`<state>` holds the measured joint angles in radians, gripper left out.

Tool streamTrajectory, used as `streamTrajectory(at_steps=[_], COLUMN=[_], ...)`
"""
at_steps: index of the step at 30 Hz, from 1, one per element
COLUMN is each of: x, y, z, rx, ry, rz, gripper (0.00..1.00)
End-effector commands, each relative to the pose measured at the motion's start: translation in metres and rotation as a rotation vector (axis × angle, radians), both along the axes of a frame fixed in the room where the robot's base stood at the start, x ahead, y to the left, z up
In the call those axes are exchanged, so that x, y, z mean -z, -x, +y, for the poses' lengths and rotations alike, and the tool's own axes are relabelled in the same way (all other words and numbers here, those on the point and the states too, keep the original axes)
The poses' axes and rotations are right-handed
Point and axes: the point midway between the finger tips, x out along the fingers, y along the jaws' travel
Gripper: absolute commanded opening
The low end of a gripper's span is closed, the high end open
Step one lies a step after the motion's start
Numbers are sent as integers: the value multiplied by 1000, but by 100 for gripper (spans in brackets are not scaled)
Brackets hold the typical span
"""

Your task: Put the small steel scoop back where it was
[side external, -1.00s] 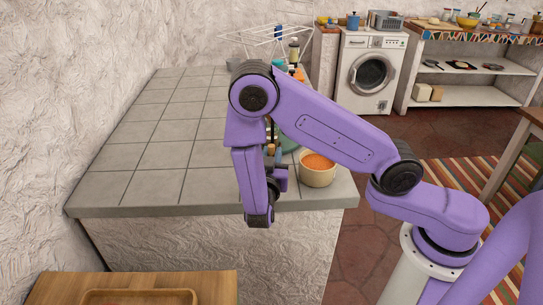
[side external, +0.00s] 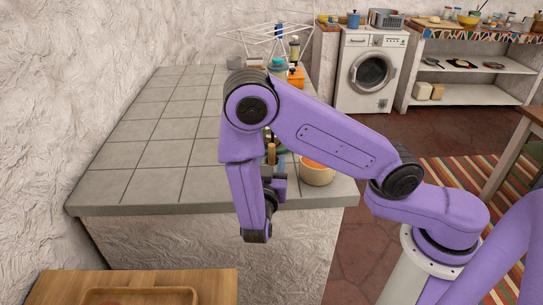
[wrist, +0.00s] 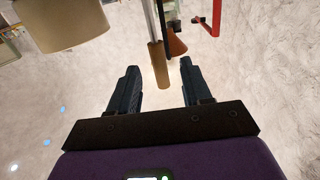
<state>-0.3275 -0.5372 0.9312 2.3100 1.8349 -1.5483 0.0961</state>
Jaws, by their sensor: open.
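My gripper (wrist: 158,67) is open in the wrist view, its two dark fingers apart. A wooden handle (wrist: 158,66) on a thin pale rod shows in line with the gap between them, seemingly beyond the fingertips; I see no grip on it. I cannot tell whether it belongs to the small steel scoop, and no scoop bowl is clearly visible. In the side view my arm covers much of the counter's right part, and my fingertips cannot be made out there.
A cream bowl with orange contents (side external: 318,172) stands near the grey tiled counter's (side external: 150,150) front right corner. Bottles and an orange box (side external: 296,76) stand at the back. The counter's left side is clear. A brown cone-shaped thing (wrist: 176,44) and a red bar (wrist: 215,18) show in the wrist view.

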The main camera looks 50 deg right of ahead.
Motion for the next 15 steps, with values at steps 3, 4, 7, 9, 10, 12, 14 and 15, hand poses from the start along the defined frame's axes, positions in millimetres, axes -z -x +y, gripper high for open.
streamTrajectory(at_steps=[3,4,7,9,10,12,14,15], x=[0,0,0,0,0,0,0,0], y=[14,18,28,34,36,40,42,43], z=[23,28,42,51,53,59,62,64], rx=[-6,-4,-5,-4,-3,-2,-1,0], ry=[-1,-1,-1,-1,-1,-1,-1,-1], rz=[0,0,0,0,0,1,1,1], gripper=[49,49,49,49,49,49,49,49])
